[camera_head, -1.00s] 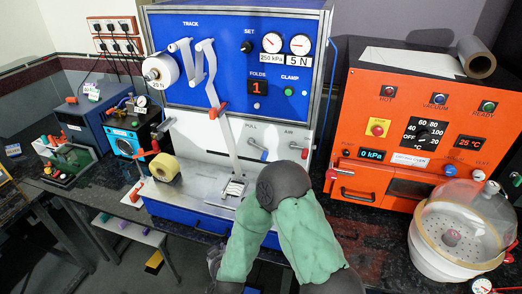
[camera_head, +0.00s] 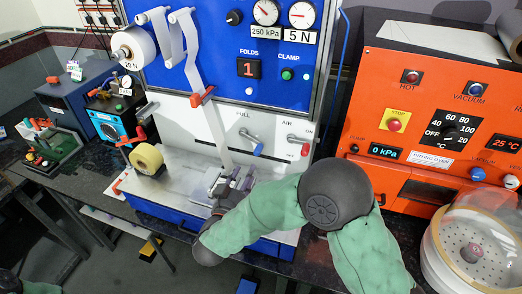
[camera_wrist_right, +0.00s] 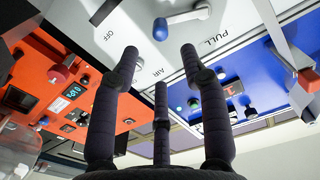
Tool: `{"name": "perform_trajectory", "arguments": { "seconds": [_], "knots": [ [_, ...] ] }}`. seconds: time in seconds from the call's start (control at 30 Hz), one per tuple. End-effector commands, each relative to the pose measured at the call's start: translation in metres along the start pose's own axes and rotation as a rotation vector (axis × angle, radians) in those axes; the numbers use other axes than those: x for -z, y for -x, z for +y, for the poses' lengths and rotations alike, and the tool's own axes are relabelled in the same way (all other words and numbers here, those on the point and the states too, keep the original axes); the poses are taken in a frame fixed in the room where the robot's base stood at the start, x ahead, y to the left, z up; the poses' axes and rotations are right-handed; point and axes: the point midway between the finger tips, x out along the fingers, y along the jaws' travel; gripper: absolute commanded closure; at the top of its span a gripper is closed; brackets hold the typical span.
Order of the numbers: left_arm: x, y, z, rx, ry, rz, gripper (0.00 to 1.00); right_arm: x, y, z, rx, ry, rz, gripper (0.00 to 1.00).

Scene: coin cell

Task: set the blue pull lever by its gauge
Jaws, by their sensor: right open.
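The blue pull lever (camera_head: 258,149), a silver rod with a blue knob under the PULL label, sits on the white panel in the head view. Its blue knob also shows at the top of the right wrist view (camera_wrist_right: 160,30), beyond the fingertips and apart from them. The 5 N gauge (camera_head: 301,15) and the 250 kPa gauge (camera_head: 265,12) are on the blue panel above. My right gripper (camera_head: 232,183) is below the lever, partly hidden by its own arm. In the wrist view the right gripper (camera_wrist_right: 160,62) has its fingers spread and empty. My left gripper is not seen.
The red-tipped AIR lever (camera_head: 299,145) is just right of the blue lever. The white tape (camera_head: 205,70) hangs down the panel to the left. The orange oven (camera_head: 440,110) and a clear dome (camera_head: 485,235) stand to the right. A yellow roll (camera_head: 147,158) sits at left.

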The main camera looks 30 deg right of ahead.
Motion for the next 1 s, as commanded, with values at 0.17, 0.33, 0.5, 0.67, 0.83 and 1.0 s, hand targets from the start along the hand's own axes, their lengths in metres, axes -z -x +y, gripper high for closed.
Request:
{"name": "perform_trajectory", "arguments": {
  "seconds": [0.17, 0.33, 0.5, 0.67, 0.83, 1.0],
  "knots": [
    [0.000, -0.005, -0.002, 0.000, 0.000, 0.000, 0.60, 0.000, -0.018, 0.002, -0.008, -0.002, 0.002, 0.55],
    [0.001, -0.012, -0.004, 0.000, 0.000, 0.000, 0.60, -0.001, -0.048, 0.002, -0.009, -0.002, 0.003, 0.55],
    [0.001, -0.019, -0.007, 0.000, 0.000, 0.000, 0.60, 0.000, -0.077, 0.002, -0.007, -0.001, 0.002, 0.55],
    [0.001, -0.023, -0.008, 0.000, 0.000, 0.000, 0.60, 0.000, -0.096, 0.002, -0.005, -0.002, 0.002, 0.55],
    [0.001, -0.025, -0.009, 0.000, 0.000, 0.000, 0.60, 0.001, -0.105, 0.001, -0.003, 0.000, 0.002, 0.55],
    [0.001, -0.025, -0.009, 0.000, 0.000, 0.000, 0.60, 0.002, -0.107, 0.001, -0.002, 0.000, 0.002, 0.55]
  ]
}}
